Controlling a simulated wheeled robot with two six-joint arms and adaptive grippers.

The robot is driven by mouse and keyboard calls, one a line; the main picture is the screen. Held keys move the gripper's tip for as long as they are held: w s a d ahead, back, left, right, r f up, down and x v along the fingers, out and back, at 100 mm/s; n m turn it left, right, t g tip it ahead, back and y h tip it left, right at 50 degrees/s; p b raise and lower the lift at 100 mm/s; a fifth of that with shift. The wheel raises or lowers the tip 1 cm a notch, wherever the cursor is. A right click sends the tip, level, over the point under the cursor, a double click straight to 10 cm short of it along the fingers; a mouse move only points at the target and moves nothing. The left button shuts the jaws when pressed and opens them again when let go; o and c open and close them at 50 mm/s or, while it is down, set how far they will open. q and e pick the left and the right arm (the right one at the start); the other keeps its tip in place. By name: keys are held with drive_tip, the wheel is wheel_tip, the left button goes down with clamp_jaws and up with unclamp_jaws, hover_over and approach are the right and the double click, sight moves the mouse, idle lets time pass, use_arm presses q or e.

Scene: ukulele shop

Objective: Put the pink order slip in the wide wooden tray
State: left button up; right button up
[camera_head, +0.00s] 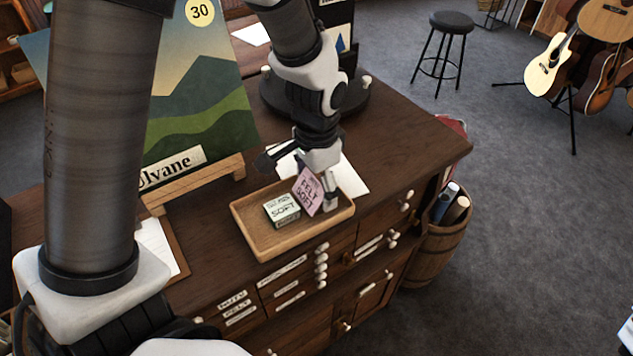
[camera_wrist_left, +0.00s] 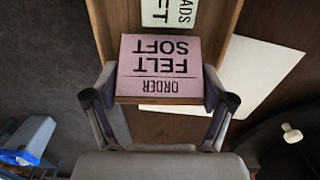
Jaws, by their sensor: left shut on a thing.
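The pink order slip (camera_head: 308,191) is a small pink piece with black lettering, "FELT SOFT", held tilted over the right part of the wide wooden tray (camera_head: 262,249). My left gripper (camera_head: 328,188) is shut on it. In the left wrist view the slip (camera_wrist_left: 160,62) sits between the two fingers of the left gripper (camera_wrist_left: 160,92), and the tray (camera_wrist_left: 112,32) shows behind it. I cannot tell whether the slip touches the tray floor. My right gripper is not in view.
A small pale box (camera_head: 282,209) marked "SOFT" stands in the tray, left of the slip. White paper (camera_head: 352,180) lies behind the tray. A painting on an easel (camera_head: 205,105) stands to the left. A barrel (camera_head: 437,245) with rolls stands beside the counter (camera_head: 405,150).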

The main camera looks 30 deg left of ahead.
sight(316, 177)
use_arm(q)
drive_tip(key=shift+s+f, duration=0.15)
drive_tip(key=shift+f, duration=0.35)
drive_tip(key=shift+w+a+f, duration=0.1)
drive_tip(key=shift+w+f, duration=0.2)
drive_tip(key=o, duration=1.1)
drive_tip(key=shift+s, duration=0.1)
drive_tip(key=shift+r, duration=0.5)
wheel_tip(316, 177, up, 11)
drive_tip(key=shift+r+b, duration=0.15)
drive_tip(key=shift+b, duration=0.35)
